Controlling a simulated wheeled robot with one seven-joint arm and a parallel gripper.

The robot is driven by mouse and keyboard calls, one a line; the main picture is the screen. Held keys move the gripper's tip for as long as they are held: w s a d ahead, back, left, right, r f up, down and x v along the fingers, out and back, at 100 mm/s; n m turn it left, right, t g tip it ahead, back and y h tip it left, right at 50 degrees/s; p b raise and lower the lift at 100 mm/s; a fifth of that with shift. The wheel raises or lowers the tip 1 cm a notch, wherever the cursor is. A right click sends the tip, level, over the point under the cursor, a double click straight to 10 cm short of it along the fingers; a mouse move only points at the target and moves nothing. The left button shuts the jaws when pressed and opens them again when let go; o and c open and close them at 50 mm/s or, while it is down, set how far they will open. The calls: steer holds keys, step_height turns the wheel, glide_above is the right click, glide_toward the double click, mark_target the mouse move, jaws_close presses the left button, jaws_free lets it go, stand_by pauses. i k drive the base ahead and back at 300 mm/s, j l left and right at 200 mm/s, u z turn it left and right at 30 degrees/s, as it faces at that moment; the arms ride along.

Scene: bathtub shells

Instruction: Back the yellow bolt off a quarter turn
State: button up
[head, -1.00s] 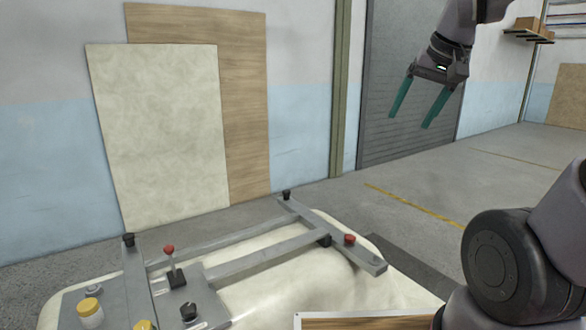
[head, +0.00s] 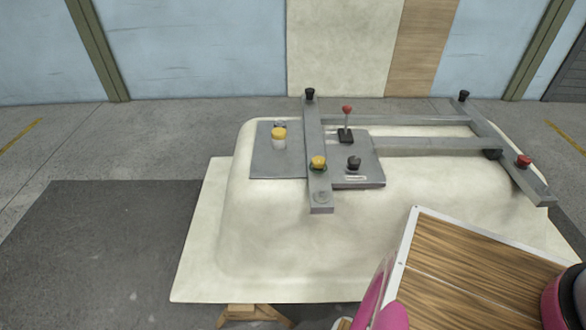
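A yellow-topped bolt (head: 318,162) with a dark base stands on the grey metal bar (head: 320,195) of the frame on the upturned bathtub shell (head: 262,240). A second yellow top, on a white cylinder (head: 279,143), stands just left of it on the grey plate (head: 262,168).
A red-knobbed lever (head: 346,122) and a black knob (head: 354,163) stand close right of the bolt. A wood-faced board (head: 470,265) covers the lower right. Floor is clear at left.

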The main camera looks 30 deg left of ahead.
mark_target(317, 162)
steer(key=k+j+u, duration=0.25)
steer(key=k+j, duration=0.15)
steer(key=j, duration=0.25)
steer(key=k+j+u, duration=0.1)
steer(key=j, duration=0.25)
steer(key=k+j+u, duration=0.15)
steer(key=j, duration=0.25)
steer(key=k, duration=0.1)
